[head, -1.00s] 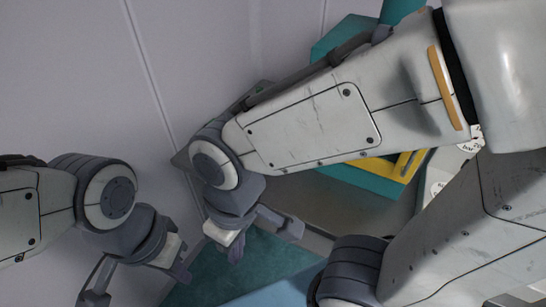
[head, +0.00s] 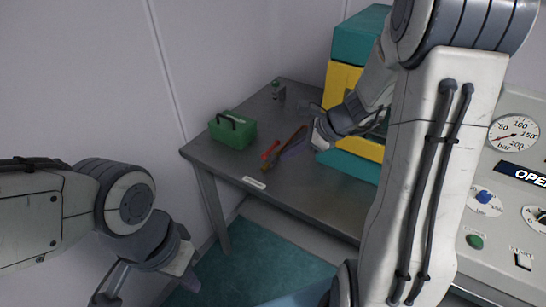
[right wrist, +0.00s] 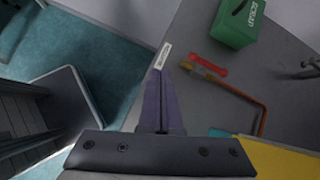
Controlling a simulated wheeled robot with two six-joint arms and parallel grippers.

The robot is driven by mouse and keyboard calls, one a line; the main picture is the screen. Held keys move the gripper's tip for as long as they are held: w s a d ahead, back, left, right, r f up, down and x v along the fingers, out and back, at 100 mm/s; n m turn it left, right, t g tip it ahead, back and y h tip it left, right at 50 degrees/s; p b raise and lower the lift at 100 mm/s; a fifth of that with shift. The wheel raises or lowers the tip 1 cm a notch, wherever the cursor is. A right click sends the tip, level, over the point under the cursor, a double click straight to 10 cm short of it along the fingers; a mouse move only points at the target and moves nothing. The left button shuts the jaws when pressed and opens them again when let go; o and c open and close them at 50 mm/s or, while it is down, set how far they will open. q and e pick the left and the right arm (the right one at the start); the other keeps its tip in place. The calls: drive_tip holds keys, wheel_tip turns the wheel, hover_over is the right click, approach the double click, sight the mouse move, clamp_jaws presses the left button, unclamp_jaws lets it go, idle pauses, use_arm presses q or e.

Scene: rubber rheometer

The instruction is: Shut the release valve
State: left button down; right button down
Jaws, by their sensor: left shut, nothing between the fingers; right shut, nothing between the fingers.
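A control panel (head: 490,180) stands at the right in the head view, with a pressure gauge (head: 513,133), a display reading "OPE..." (head: 522,173) and a blue knob (head: 484,196). I cannot tell which part is the release valve. My right gripper (head: 289,147) is shut and empty, pointing left over the grey table, away from the panel. In the right wrist view its closed fingers (right wrist: 161,92) show below the middle. My left gripper (head: 106,296) is shut and empty at the lower left, partly cut off. My right arm hides part of the panel's left side.
A teal and yellow machine (head: 343,80) stands behind my right arm. Teal floor lies in front.

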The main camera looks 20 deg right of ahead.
sight(271, 152)
drive_tip(key=w+d+f+m+t, duration=0.1)
drive_tip(key=d+m, duration=0.3)
drive_tip(key=d, duration=0.3)
drive_tip(key=shift+w+f+t+h, duration=0.25)
drive_tip(key=shift+f+t+h, duration=0.05)
drive_tip(key=shift+f+t, duration=0.1)
drive_tip(key=b+x, duration=0.1)
drive_tip(key=x, duration=0.9)
drive_tip(key=shift+w+a+r+p, duration=0.15)
drive_tip(key=shift+w+a+p, duration=0.4)
drive_tip(key=shift+w+a, duration=0.65)
drive_tip(key=shift+w, duration=0.4)
drive_tip(key=shift+w+m, duration=0.1)
drive_tip(key=shift+m, duration=0.2)
